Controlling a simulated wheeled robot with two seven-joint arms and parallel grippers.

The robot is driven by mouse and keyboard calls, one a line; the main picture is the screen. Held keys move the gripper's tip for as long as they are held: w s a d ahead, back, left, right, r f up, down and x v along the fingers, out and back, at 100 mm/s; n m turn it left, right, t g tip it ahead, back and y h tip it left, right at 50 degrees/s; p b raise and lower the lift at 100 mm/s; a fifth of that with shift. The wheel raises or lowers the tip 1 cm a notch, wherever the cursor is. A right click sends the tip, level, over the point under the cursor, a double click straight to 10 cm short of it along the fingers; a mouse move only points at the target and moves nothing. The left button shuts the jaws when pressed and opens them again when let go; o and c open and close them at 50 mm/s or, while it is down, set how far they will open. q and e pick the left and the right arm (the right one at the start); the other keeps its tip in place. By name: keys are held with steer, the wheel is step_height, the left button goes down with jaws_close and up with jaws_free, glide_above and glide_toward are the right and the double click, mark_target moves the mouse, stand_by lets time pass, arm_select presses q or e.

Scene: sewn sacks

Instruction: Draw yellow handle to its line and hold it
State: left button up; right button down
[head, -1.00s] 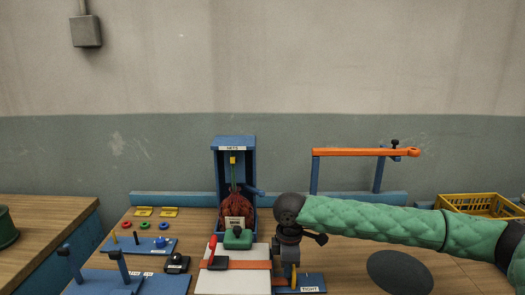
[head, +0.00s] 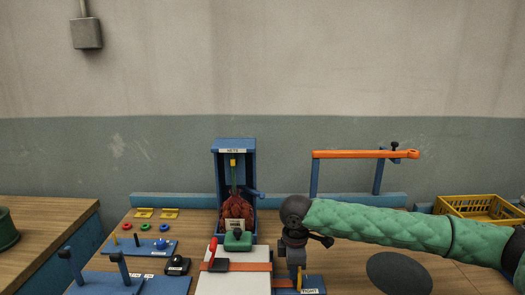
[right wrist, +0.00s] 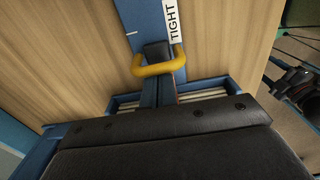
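My right gripper (head: 298,284) points down at the blue plate by the table's front edge. The yellow handle (right wrist: 156,67) is a loop over this blue plate (right wrist: 135,14). A dark fingertip shows inside the loop, and the gripper appears shut on the handle; the far finger is hidden. A short white line (right wrist: 132,33) crosses the plate beside a TIGHT label (right wrist: 173,20). The handle lies a little short of the line, apart from it. In the head view the gripper mostly hides the handle. My left gripper is not in view.
Left of the gripper is a white board (head: 232,284) with an orange strap (head: 257,267) and green block (head: 238,241). A red net sack (head: 236,206) stands in a blue booth (head: 234,145) behind. An orange bar (head: 350,154) is behind right. A dark round mat (head: 398,272) lies right.

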steer(key=shift+d+p, duration=0.95)
steer(key=shift+d, duration=0.9)
